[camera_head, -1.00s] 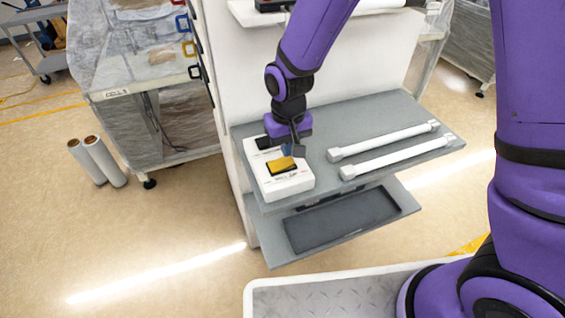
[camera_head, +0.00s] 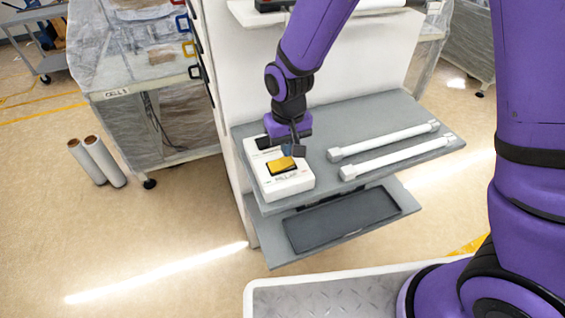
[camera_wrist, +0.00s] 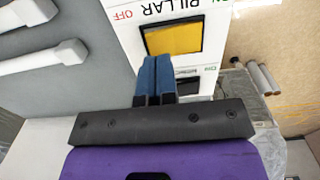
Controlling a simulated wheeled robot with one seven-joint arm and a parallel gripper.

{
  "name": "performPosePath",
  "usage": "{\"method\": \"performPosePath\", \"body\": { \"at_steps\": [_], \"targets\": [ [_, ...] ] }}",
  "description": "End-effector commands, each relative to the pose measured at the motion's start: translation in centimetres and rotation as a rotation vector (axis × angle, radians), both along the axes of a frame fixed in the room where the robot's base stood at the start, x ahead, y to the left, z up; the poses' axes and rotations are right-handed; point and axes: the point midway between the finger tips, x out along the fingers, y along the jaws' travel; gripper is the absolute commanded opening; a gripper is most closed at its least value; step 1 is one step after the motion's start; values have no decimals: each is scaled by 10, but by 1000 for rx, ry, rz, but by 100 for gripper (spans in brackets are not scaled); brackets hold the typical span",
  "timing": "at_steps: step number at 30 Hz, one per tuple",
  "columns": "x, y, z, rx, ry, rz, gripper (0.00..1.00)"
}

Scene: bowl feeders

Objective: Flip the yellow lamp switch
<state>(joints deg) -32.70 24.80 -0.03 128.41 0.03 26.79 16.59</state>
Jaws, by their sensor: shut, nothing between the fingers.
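The yellow lamp switch (camera_head: 281,165) is a rocker in a black frame on a white switch box, at the front left of the grey shelf. In the wrist view the yellow switch (camera_wrist: 173,39) has the word PILLAR beside it, with OFF in red and part of a green ON. My gripper (camera_head: 288,150) is just above the box, beside the yellow switch, pointing down. In the wrist view its blue fingers (camera_wrist: 156,62) are together and empty, with tips near the switch's edge. I cannot tell whether they touch it.
A second, black switch (camera_wrist: 187,86) sits on the same box, partly hidden by my gripper. Two white tubes (camera_head: 390,140) lie on the shelf (camera_head: 345,112) to the right. A lower shelf holds a dark tray (camera_head: 340,220). Two rolls (camera_head: 97,161) stand on the floor at left.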

Motion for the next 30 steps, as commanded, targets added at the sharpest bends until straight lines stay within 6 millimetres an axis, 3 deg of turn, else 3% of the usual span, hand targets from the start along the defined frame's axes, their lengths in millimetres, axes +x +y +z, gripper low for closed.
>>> {"method": "performPosePath", "body": {
  "at_steps": [30],
  "targets": [
    [0, 0, -7, 0, 1, 0, 0]
  ]
}}
